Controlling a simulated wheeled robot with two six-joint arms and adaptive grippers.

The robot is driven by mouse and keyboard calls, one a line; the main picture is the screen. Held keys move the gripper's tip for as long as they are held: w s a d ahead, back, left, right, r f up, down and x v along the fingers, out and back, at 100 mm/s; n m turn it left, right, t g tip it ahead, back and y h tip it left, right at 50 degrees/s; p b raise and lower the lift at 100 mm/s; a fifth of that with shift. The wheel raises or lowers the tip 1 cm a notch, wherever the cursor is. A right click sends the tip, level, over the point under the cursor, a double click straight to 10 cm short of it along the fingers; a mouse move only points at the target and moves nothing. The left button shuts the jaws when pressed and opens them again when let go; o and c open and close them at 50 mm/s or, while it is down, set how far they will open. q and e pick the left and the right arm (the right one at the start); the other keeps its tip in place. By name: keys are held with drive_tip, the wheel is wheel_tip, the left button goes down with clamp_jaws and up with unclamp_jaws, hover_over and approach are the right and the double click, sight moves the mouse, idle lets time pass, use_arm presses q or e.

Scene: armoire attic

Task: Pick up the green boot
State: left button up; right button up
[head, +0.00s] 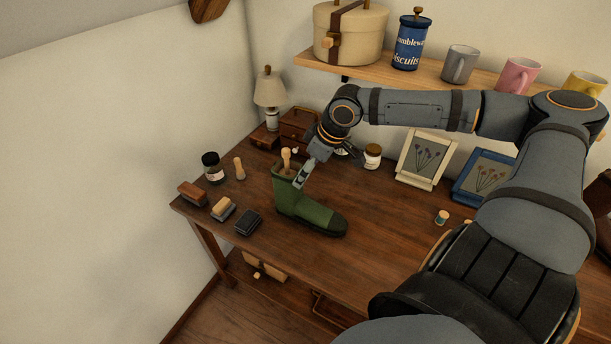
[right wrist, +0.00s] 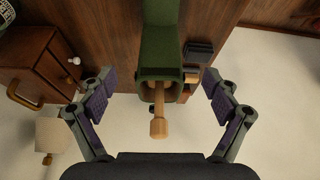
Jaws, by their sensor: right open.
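The green boot (head: 308,208) stands upright on the wooden table, its toe pointing right and toward me. A wooden peg-like handle (head: 286,159) sticks up out of its opening. My right gripper (head: 300,183) is at the top of the boot shaft, its near finger in front of it. In the right wrist view, my right gripper (right wrist: 159,100) is open, with its two fingers on either side of the boot (right wrist: 160,65) and the wooden handle (right wrist: 158,122). Gaps show between the fingers and the boot. My left gripper is not in view.
Brushes (head: 192,194) and a dark block (head: 248,222) lie left of the boot on the table (head: 262,240). A dark jar (head: 212,167), a small drawer chest (head: 298,124) and a lamp (head: 270,88) stand behind. Picture frames (head: 427,158) stand to the right. A shelf (head: 400,75) hangs above.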

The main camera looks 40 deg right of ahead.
use_arm(q)
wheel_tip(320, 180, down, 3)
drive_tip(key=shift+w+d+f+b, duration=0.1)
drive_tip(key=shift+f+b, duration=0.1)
drive_tip(key=shift+b, duration=0.95)
use_arm(e)
drive_tip(key=shift+x, duration=0.95)
drive_tip(key=shift+w+a, duration=0.1)
drive_tip(key=b+x, duration=0.1)
drive_tip(key=x, duration=0.3)
drive_tip(key=shift+f, duration=0.2)
drive_tip(key=shift+w+f, duration=0.2)
drive_tip(key=shift+f, duration=0.1)
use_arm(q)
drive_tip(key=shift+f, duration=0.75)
use_arm(e)
drive_tip(key=shift+r, duration=0.1)
clamp_jaws()
